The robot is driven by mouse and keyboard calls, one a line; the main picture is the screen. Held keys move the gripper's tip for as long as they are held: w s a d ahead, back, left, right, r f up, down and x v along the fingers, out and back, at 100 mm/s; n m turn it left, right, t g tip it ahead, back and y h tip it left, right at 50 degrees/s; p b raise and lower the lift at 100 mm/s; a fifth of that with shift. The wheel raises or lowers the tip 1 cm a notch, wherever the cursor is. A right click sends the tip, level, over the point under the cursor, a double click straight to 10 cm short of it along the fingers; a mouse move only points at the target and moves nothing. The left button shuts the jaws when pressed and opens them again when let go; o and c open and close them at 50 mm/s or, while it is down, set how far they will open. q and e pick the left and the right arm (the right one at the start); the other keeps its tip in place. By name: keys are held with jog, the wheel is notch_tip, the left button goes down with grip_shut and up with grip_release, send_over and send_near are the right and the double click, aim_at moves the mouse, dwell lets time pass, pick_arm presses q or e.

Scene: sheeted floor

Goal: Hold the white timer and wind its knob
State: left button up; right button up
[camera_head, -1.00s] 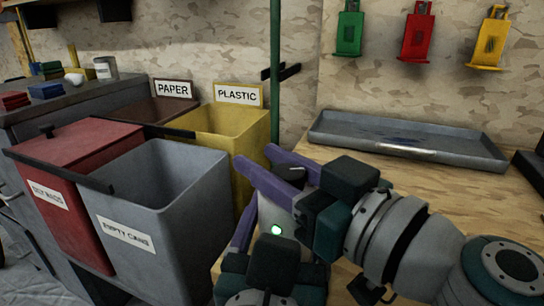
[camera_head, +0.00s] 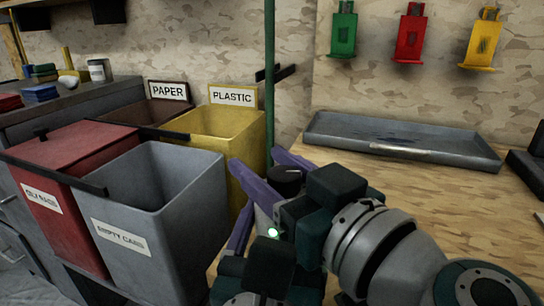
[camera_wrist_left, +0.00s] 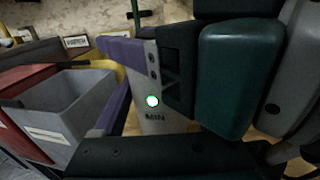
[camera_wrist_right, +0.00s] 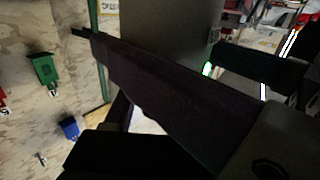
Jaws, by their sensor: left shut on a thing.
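The white timer (camera_head: 264,222) is upright, with a lit green light on its face and a dark knob (camera_head: 287,178) on top. My left gripper (camera_head: 243,226) is shut on the timer's body; one purple finger shows at its left side. I cannot tell whether a finger touches the knob.
A grey open bin (camera_head: 160,222), a red bin (camera_head: 62,195) and a yellow bin (camera_head: 226,140) stand left. A grey tray (camera_head: 400,142) lies on the wooden bench (camera_head: 440,198). A green pole (camera_head: 269,80) rises behind the grippers.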

jog(key=shift+o, duration=1)
jog(key=v, duration=1.2)
jog(key=shift+r, duration=0.1)
